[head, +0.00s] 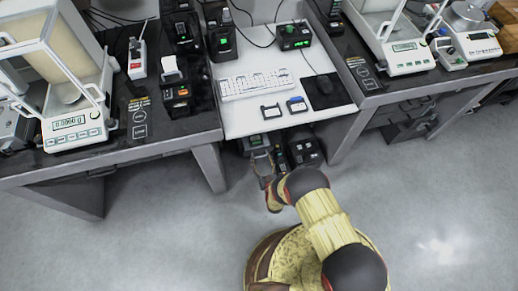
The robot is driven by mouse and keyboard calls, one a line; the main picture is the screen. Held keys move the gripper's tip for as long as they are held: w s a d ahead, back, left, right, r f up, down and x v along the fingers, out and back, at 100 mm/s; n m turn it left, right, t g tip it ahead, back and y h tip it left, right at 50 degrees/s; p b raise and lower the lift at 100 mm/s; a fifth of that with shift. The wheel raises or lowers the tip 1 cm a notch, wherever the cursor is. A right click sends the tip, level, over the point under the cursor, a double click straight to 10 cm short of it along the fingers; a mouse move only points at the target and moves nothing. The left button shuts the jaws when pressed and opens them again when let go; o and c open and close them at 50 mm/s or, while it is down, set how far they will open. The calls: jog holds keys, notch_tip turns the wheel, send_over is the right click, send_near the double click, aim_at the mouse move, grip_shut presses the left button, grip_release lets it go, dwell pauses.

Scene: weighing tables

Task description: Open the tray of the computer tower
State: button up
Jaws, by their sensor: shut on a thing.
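The dark computer tower (303,152) appears to stand on the floor under the front edge of the white table, among several dark devices. My gripper (262,162) is at the end of my yellow arm, just left of that dark box and below the table edge. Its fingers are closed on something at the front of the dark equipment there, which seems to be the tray. The tray itself is very small in the head view, partly hidden by the fingers. I cannot tell how far out it stands.
Dark tables with balances (75,126) stand on both sides. A table leg (210,167) stands left of my gripper. The grey floor (440,210) is clear.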

jog(key=shift+s+d+f, duration=0.15)
jog(key=shift+s+d, duration=0.05)
jog(key=shift+d, duration=0.1)
jog(key=o, duration=1.5)
jog(key=shift+c, duration=0.2)
jog(key=shift+s+a, duration=0.1)
jog(key=v, duration=1.1)
jog(key=shift+s, duration=0.3)
